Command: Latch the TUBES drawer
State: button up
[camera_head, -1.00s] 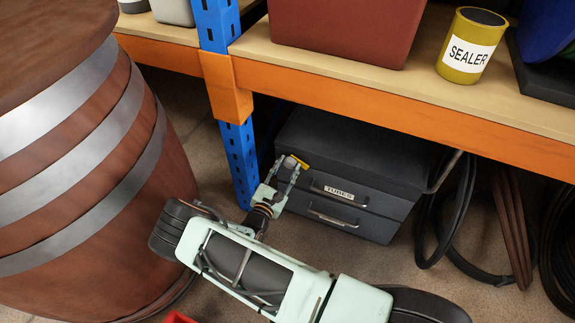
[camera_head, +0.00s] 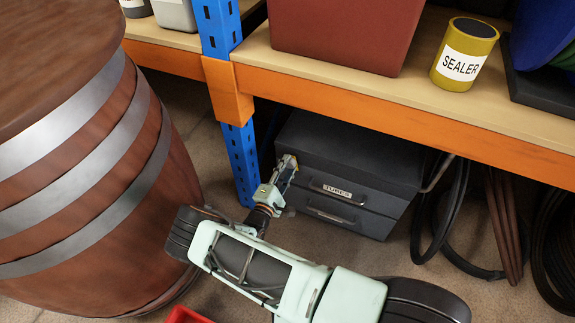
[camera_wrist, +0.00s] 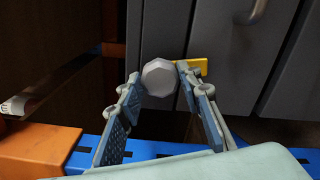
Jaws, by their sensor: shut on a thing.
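The TUBES drawer (camera_head: 372,201) is the upper of two drawers in a dark grey cabinet under the shelf, with a white label and bar handle. It looks pushed in. A pale faceted knob (camera_wrist: 159,77) and a yellow latch piece (camera_wrist: 203,66) are at the cabinet's upper left front. My gripper (camera_head: 287,166) reaches them from the front left. In the wrist view my gripper (camera_wrist: 157,82) is shut on the knob, one finger on each side. The yellow piece is partly hidden behind the right finger.
A blue post (camera_head: 240,160) stands just left of the cabinet, with an orange shelf beam (camera_head: 400,118) above. A wooden barrel (camera_head: 90,170) fills the left. Black hoses (camera_head: 455,215) hang right of the cabinet. A SEALER tin (camera_head: 464,55) and red bin (camera_head: 335,35) stand on the shelf.

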jog(key=shift+m+p, duration=0.4)
jog(key=shift+m, duration=0.8)
jog(key=o, duration=1.2)
jog(key=shift+c, duration=0.2)
jog(key=v, duration=1.2)
jog(key=shift+r, duration=0.1)
